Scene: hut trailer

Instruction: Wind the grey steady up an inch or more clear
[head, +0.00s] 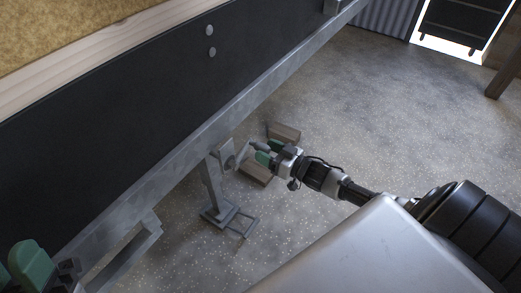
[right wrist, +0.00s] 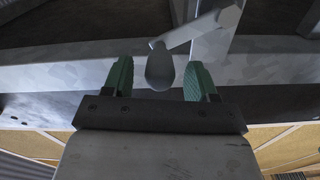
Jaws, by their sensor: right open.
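The grey steady (head: 213,188) hangs from the trailer's side rail, its leg slightly tilted and its flat foot (head: 222,212) low at the floor. I cannot tell whether the foot touches the floor. A grey crank (head: 242,154) sticks out from the steady's top toward my right gripper (head: 263,152). In the right wrist view, the crank's rounded handle (right wrist: 160,66) lies between the two green fingers of my right gripper (right wrist: 160,80), with gaps on both sides. That gripper is open. My left gripper (head: 38,266) shows partly at the bottom left; its opening is unclear.
Wooden blocks lie on the speckled floor behind the right gripper, one farther back (head: 285,132) and one nearer (head: 256,173). The trailer's dark side (head: 150,90) and metal rail (head: 270,85) run along the left. The floor (head: 380,120) at the right is clear.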

